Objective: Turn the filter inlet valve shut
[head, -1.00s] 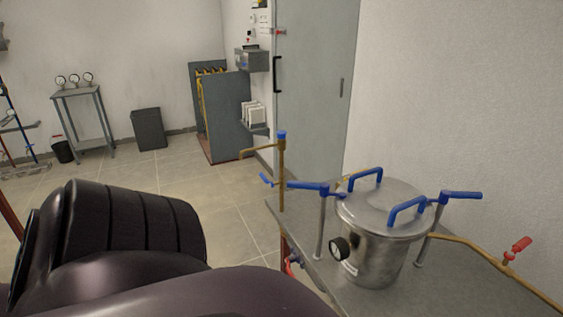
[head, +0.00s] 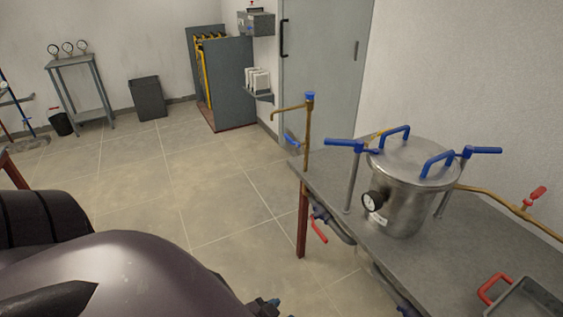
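The filter is a steel pot (head: 402,203) with blue lid handles and a round gauge, standing on a grey bench (head: 370,255). A blue-levered valve (head: 345,144) sits on its left side on an upright pipe, its lever lying roughly level and pointing left. Another blue-levered valve (head: 482,151) is on its right side, lever pointing right. No label shows which is the inlet. Neither of my grippers shows clearly. Dark parts of my own arm fill the lower left, apart from the filter.
A brown tap pipe with a blue top (head: 308,125) rises at the bench's left corner. A red lever (head: 319,230) hangs below the edge. A red-handled valve (head: 536,195) and a grey tray (head: 535,295) are at right. Open tiled floor (head: 150,180) lies left.

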